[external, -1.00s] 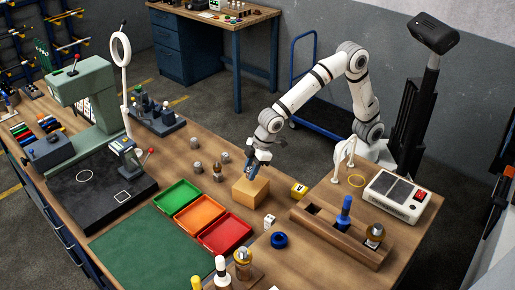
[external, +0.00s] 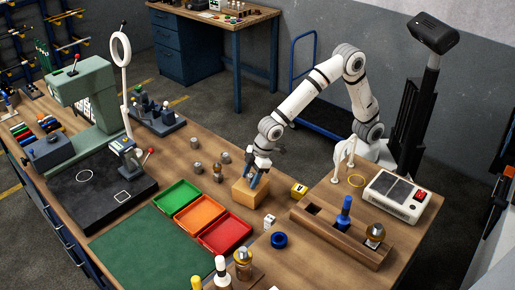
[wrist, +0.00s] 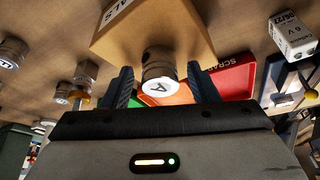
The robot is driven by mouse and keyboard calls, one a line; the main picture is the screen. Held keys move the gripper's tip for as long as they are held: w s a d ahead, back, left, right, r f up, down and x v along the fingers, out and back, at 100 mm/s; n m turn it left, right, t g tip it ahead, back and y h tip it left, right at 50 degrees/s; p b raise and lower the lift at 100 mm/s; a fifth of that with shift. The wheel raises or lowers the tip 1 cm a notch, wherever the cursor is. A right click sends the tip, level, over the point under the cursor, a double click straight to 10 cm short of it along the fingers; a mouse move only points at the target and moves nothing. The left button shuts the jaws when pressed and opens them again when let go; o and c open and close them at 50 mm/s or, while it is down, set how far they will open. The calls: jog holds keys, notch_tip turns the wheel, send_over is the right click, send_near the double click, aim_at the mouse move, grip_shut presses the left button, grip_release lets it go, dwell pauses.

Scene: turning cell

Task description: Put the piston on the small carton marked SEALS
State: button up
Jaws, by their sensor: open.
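The small brown carton (external: 244,196) stands on the bench beside the trays. In the wrist view the carton (wrist: 115,42) shows the letters "ALS" at its upper edge. The piston (wrist: 157,60), a metal cylinder with a dark band and a white end marked A, is between my jaws and overlaps the carton's face. It seems to rest on the carton, but its contact is partly hidden. My gripper (external: 255,180) is at the carton's top. In the wrist view my gripper (wrist: 160,85) is open, with a jaw on each side of the piston.
Green (external: 176,194), orange (external: 200,212) and red (external: 224,234) trays lie left of the carton. Several metal cylinders (external: 197,169) stand behind it. A white box (external: 269,221), a blue ring (external: 279,240) and a wooden rack (external: 335,236) are to the right.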

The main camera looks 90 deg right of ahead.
jog(key=shift+s+r, duration=0.1)
jog(key=shift+r, duration=0.35)
jog(key=v, duration=1.1)
jog(key=shift+s+b, duration=0.2)
jog(key=shift+b, duration=0.25)
jog(key=s+d+m+h, duration=0.1)
jog(key=s+d, duration=0.4)
jog(key=d, duration=0.3)
jog(key=s+d+m, duration=0.1)
jog(key=s+d, duration=0.4)
jog(key=d, duration=0.2)
jog(key=s+d+f+m, duration=0.1)
jog(key=s+d+f, duration=0.1)
jog(key=s+d, duration=0.2)
jog(key=s+d+f+m+g, duration=0.1)
jog(key=s+d, duration=0.3)
jog(key=s, duration=0.6)
jog(key=shift+d+f+m+h, duration=0.3)
jog(key=shift+f+h, duration=0.1)
jog(key=shift+f, duration=0.35)
